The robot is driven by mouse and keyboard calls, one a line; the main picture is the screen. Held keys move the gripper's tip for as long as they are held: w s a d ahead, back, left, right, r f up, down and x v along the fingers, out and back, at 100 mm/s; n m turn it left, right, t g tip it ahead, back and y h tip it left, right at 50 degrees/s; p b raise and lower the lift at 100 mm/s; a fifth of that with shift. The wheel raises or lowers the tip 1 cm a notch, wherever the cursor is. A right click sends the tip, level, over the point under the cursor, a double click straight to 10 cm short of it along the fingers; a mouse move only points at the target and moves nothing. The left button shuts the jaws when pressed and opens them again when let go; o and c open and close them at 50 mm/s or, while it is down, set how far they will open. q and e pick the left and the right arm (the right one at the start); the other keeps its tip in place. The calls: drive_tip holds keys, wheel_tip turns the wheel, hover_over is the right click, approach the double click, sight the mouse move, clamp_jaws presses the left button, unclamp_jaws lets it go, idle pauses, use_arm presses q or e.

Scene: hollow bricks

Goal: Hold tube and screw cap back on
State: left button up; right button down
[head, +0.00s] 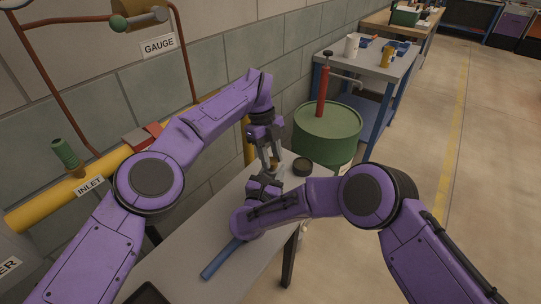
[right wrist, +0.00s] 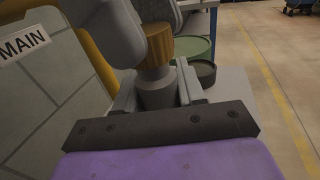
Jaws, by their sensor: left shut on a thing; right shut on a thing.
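A brass-coloured ribbed cap (right wrist: 159,46) shows in the right wrist view, directly above a grey tube (right wrist: 157,90). The two meet upright and in line; I cannot tell how far the threads engage. My left gripper (head: 270,160) comes down from above and is shut on the cap, its grey fingers on both sides of it. My right gripper (right wrist: 158,92) is shut on the tube from the side, below the left one. It also shows in the head view (head: 268,178). In the head view the grippers mostly hide the tube and cap.
A grey table (head: 185,238) lies below, with a blue bar (head: 221,259), a round dark dish (head: 302,166) and a dark tray (head: 148,294). A green drum (head: 328,130) with a red pump (head: 323,92) stands just behind. A yellow pipe (head: 52,203) and block wall border the left.

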use_arm(q)
drive_tip(key=o, duration=1)
drive_tip(key=shift+r, duration=2.25)
drive_tip(key=shift+c, duration=0.4)
